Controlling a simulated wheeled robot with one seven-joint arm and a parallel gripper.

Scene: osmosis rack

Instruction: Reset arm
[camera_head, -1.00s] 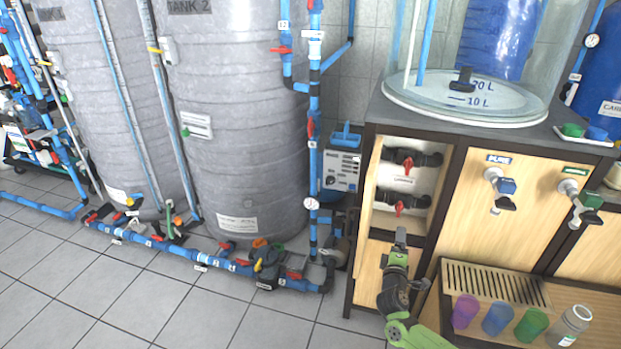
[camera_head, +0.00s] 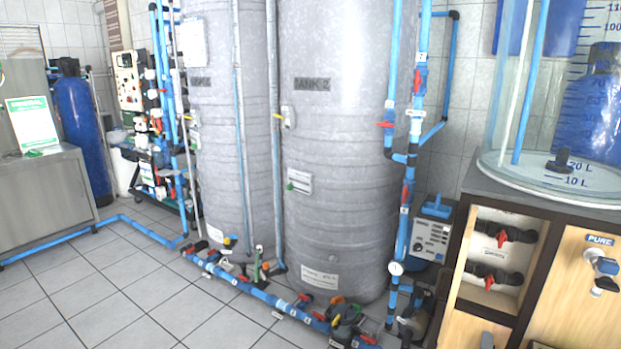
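Only the grey tip of my gripper (camera_head: 487,341) shows, at the bottom edge right of centre. It is in front of the lower light-wood panel of the cabinet (camera_head: 524,305). The rest of my arm is below the picture. I cannot tell whether the gripper is open or shut, and I see nothing held in it.
Two grey tanks (camera_head: 340,150) stand in the middle, with blue pipes and red-handled valves (camera_head: 240,286) low in front. The cabinet holds two red valves (camera_head: 500,235) in a niche and a tap (camera_head: 600,262). Tiled floor (camera_head: 100,300) is clear at left.

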